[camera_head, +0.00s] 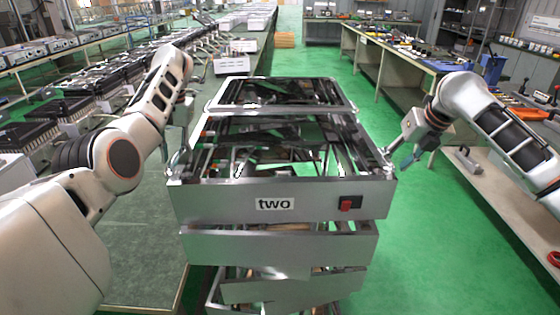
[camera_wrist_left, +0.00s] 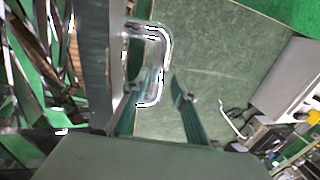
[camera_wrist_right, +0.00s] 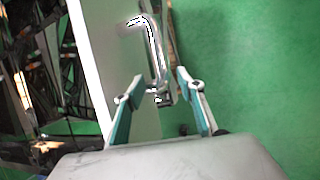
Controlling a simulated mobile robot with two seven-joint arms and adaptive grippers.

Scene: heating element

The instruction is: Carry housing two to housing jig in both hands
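Housing two (camera_head: 235,205) is a grey metal frame with a "two" label and a red switch on its front. It sits at the top of a stack in the middle of the head view. Its left-side handle (camera_wrist_left: 158,45) lies between the spread fingers of my left gripper (camera_wrist_left: 158,85). Its right-side handle (camera_wrist_right: 154,55) lies between the spread fingers of my right gripper (camera_wrist_right: 160,95). Both grippers look open around the handles. In the head view my right gripper (camera_head: 396,158) is at the housing's right side. I cannot identify the housing jig.
More housings (camera_head: 290,250) are stacked crookedly below. A green-topped table (camera_head: 145,260) lies to the left, with dark finned parts (camera_head: 75,108) beyond it. A workbench (camera_head: 500,190) stands at the right. Green floor is free between the stack and that bench.

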